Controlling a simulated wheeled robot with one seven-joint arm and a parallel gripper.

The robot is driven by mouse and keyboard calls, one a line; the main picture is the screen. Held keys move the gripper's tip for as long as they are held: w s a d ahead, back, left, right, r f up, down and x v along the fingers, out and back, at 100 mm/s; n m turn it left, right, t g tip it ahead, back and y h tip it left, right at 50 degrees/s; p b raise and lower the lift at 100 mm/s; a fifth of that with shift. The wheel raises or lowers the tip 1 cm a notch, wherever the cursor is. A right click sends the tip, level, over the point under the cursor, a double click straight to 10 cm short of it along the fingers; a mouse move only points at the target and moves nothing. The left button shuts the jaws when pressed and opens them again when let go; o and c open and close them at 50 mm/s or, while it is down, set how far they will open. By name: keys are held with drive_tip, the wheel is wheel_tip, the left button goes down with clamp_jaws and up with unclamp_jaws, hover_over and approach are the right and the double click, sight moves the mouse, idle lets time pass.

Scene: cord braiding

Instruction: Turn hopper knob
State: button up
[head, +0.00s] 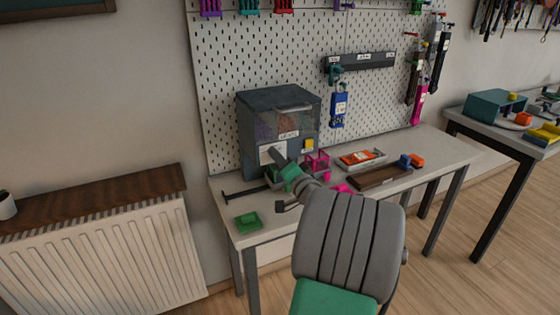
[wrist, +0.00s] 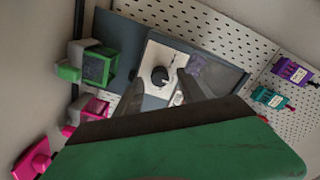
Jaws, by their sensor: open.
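The hopper (head: 277,103) is a dark grey box with a clear front window, standing on the table against the pegboard. Its black round knob (wrist: 160,76) sits on a white plate (wrist: 171,58) in the wrist view. In the head view my gripper (head: 275,154) is at the hopper's lower front and hides the knob. In the wrist view my gripper (wrist: 160,90) is open, with one dark finger on each side of the knob and nothing between them but the view of it. I cannot tell whether either finger touches the knob.
A green tray (head: 248,222) lies at the table's front left, near a dark T-shaped bar (head: 246,193). A pink open crate (head: 318,162) stands right of my gripper. A radiator (head: 100,250) stands left.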

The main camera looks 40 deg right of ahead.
drive_tip(key=shift+s, duration=0.1)
drive_tip(key=v, duration=0.7)
drive_tip(key=shift+s+a, duration=0.2)
drive_tip(key=shift+s, duration=0.1)
drive_tip(key=w+a+n+g+y+p, duration=0.3)
drive_tip(key=a+n+g+p, duration=0.15)
drive_tip(key=a, duration=0.65)
drive_tip(key=w+a+n+g+y+p, duration=0.25)
drive_tip(key=a+n+p, duration=0.2)
drive_tip(key=a, duration=0.65)
drive_tip(key=s+a+r+n+g+p, duration=0.4)
drive_tip(key=s+a+g+p, duration=0.3)
drive_tip(key=s+a, duration=0.4)
drive_tip(key=s+n, duration=0.1)
drive_tip(key=s, duration=0.3)
drive_tip(key=shift+a+n, duration=0.35)
drive_tip(key=shift+n, duration=0.05)
